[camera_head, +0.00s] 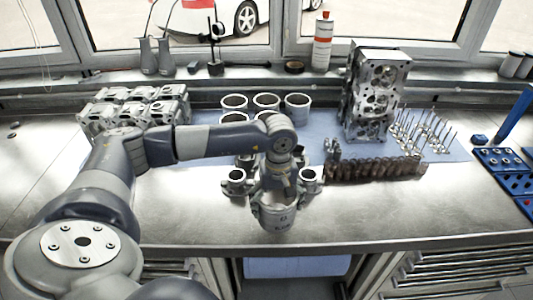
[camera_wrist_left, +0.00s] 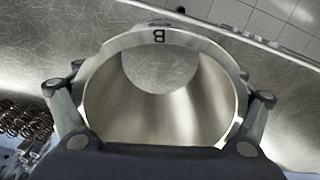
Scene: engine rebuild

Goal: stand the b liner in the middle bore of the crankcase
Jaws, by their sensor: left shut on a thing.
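The b liner (camera_head: 279,219) is a bare metal sleeve, held upright above the bench near its front edge. In the left wrist view its rim (camera_wrist_left: 160,40) carries a dark "B", and bench surface shows through its open bore. My left gripper (camera_head: 281,196) is shut on the liner, with a finger on either side of it in the left wrist view. I cannot identify the crankcase for certain; grey metal castings with round openings (camera_head: 135,112) stand at the back left, partly behind my arm. My right gripper is not in view.
Several pale sleeves (camera_head: 265,101) stand on the blue mat behind my arm. Small metal parts (camera_head: 236,183) stand close to the gripper. A tall cylinder head (camera_head: 375,95), valves (camera_head: 425,132) and springs (camera_head: 375,169) are on the right. The front right bench is clear.

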